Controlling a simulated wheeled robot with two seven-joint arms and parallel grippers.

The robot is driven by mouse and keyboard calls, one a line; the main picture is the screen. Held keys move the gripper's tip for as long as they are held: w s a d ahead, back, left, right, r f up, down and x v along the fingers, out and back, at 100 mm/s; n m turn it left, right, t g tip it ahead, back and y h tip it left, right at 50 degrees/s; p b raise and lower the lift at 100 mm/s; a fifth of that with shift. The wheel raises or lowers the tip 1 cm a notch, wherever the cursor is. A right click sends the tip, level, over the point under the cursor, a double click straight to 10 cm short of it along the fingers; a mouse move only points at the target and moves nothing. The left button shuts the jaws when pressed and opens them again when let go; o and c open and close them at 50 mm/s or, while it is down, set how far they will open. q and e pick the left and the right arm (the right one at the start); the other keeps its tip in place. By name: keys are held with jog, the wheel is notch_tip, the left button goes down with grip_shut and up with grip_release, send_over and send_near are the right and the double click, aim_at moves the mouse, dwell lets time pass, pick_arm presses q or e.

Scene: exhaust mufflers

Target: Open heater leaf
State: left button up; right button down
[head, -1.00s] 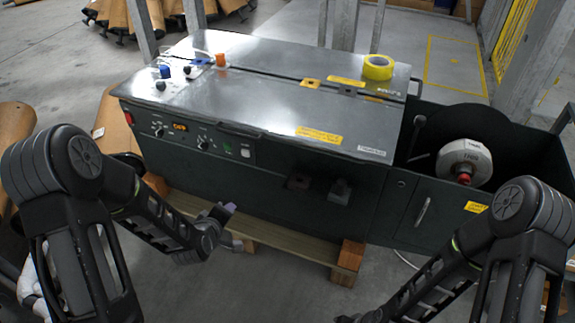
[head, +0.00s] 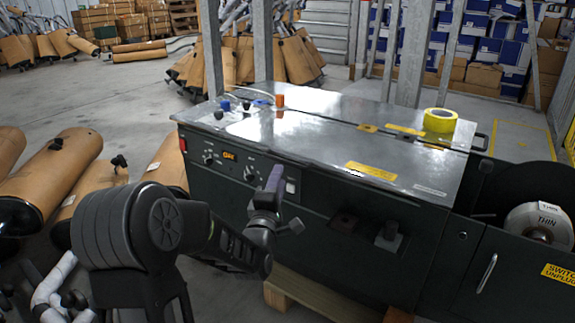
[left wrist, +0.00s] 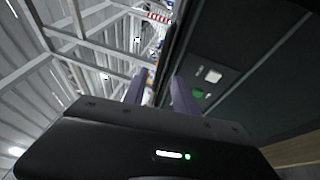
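The dark green machine (head: 330,215) has a shiny metal top split by a seam; its front top plate (head: 300,130) lies flat and closed. I cannot tell for certain which plate is the heater leaf. My left gripper (head: 272,192) is raised in front of the control panel, below the top's front edge. In the left wrist view its two fingers (left wrist: 160,95) stand apart with nothing between them, beside the panel's white switch (left wrist: 213,76) and green button (left wrist: 198,93). My right gripper is out of view.
A yellow tape roll (head: 440,120) sits on the rear top plate. Small blue, black and orange knobs stand at the top's left end. A strap reel (head: 540,222) is at the right. Brown mufflers (head: 50,180) lie on the floor at left.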

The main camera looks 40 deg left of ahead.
aim_at(284, 163)
pick_arm(q)
jog(key=b+x, duration=0.1)
jog(key=x, duration=0.6)
jog(key=shift+w+a, duration=0.15)
jog(key=shift+w, duration=0.15)
grip_shut()
dwell(1.2)
